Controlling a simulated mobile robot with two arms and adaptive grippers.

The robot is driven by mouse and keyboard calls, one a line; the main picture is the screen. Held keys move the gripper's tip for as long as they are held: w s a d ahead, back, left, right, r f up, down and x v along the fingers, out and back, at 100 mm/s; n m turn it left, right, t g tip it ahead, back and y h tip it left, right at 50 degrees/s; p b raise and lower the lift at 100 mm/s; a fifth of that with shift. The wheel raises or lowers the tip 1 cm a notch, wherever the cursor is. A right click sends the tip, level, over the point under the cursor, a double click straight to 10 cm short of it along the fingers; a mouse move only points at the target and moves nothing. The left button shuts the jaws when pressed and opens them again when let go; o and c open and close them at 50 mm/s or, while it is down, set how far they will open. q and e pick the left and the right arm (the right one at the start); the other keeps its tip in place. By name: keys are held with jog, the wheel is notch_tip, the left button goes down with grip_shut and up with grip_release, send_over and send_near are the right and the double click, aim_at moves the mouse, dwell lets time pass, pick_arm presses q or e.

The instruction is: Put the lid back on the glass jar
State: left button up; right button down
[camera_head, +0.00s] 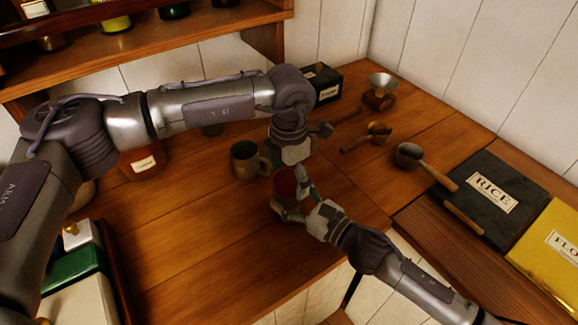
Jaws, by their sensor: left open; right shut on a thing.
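A small dark red thing (286,182) stands between my two grippers near the table's front edge. Much of it is hidden, and I cannot tell whether it is the jar or its lid. My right gripper (292,203) is shut on it from the front right. My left gripper (291,168) is open and points down just above it; I cannot tell if they touch. A reddish-brown jar with a white label (143,163) stands at the left on the table, its top hidden behind my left arm. No separate lid is clearly visible.
A metal mug (245,160) stands just left of the grippers. Wooden scoops (378,130), a funnel-topped grinder (379,92) and a dark box (325,84) are behind. Rice (490,190) and yellow (553,250) boxes lie right. The front-left tabletop (200,245) is clear.

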pick_arm(q)
jog(key=c, duration=1.2)
jog(key=o, duration=1.4)
jog(key=shift+c, duration=0.2)
notch_tip(320, 180, up, 12)
pick_arm(e)
grip_release()
